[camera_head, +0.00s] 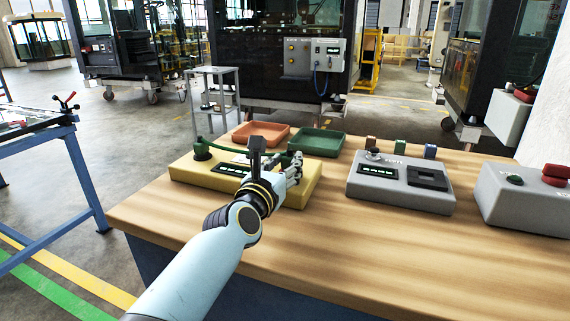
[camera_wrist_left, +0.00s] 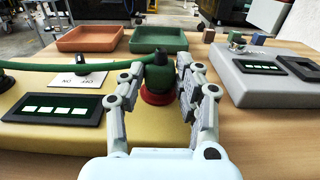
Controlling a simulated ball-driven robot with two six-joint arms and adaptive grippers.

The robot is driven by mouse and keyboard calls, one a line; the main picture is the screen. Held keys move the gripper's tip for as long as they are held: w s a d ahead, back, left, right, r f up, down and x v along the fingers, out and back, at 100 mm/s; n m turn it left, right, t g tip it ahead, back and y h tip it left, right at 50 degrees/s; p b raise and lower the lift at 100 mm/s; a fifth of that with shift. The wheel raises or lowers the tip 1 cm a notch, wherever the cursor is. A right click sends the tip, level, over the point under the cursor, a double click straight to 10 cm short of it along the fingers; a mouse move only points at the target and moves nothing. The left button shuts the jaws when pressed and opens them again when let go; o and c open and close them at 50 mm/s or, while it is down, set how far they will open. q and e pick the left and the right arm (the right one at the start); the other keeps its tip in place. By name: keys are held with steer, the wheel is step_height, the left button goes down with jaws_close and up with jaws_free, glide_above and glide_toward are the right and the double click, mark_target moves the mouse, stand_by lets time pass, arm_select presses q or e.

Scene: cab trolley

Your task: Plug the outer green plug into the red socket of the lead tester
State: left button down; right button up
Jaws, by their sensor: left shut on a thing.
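The yellow lead tester (camera_head: 300,198) lies on the wooden table. It also shows in the left wrist view (camera_wrist_left: 75,145), with a lit display and an off/on switch. My left gripper (camera_head: 296,160) is over its right end, shut on the outer green plug (camera_wrist_left: 160,77), which stands upright between the fingers. The red socket (camera_wrist_left: 158,97) shows as a ring directly around or under the plug's lower end; I cannot tell how deep the plug sits. A green lead (camera_wrist_left: 90,66) runs left from the plug to another green plug (camera_head: 202,148) standing at the tester's left end.
An orange tray (camera_head: 242,142) and a green tray (camera_head: 316,152) lie behind the tester. A grey device (camera_head: 400,200) with a display stands to the right, with small coloured blocks behind it. Another grey box (camera_head: 520,208) with a red part is at far right. The table's front is clear.

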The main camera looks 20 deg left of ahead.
arm_select(q)
steer(key=shift+f, duration=0.1)
steer(key=c, duration=0.9)
jaws_free()
steer(key=shift+o, duration=0.2)
steer(key=s, duration=1.2)
steer(key=shift+a, duration=0.2)
steer(key=o, duration=0.9)
steer(key=shift+c, duration=0.2)
